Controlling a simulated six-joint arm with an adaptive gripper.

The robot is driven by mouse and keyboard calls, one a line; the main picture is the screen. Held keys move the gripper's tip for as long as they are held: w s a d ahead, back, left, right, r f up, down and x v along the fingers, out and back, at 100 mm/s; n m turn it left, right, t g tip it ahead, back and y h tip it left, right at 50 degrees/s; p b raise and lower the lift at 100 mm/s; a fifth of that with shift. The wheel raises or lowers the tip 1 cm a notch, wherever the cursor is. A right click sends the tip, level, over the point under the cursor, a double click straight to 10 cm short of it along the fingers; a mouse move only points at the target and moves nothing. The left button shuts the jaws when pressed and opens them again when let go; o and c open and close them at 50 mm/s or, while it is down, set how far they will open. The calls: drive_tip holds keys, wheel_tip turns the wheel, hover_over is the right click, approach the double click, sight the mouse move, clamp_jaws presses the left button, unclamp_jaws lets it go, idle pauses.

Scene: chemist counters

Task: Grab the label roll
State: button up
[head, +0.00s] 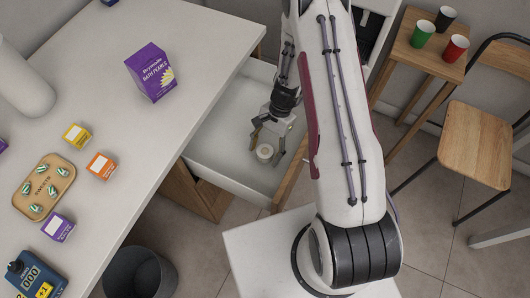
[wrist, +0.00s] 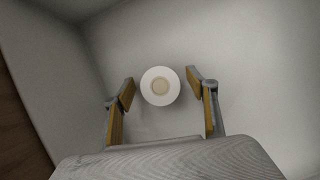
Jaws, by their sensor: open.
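The label roll (wrist: 147,86) is a small white ring with a tan core. It lies flat on the white floor of an open drawer (head: 215,158). It also shows in the head view (head: 264,153), just below my gripper. My gripper (wrist: 160,80) is open, with one yellow-padded finger on each side of the roll. A gap shows between the roll and each finger. The head view shows my gripper (head: 270,145) pointing down into the drawer. I cannot tell exactly how high the fingertips are above the drawer floor.
The drawer's walls surround the roll, and its wooden front (head: 290,172) is at the right. The white counter (head: 150,140) to the left holds a purple box (head: 150,72), smaller boxes and a wooden tray (head: 60,172). A dark bin (head: 139,272) stands below. No other object shows in the drawer.

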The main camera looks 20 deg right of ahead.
sight(265, 151)
drive_tip(key=c, duration=1.2)
drive_tip(key=shift+r, duration=0.15)
wheel_tip(265, 151, up, 18)
drive_tip(key=shift+f, duration=0.1)
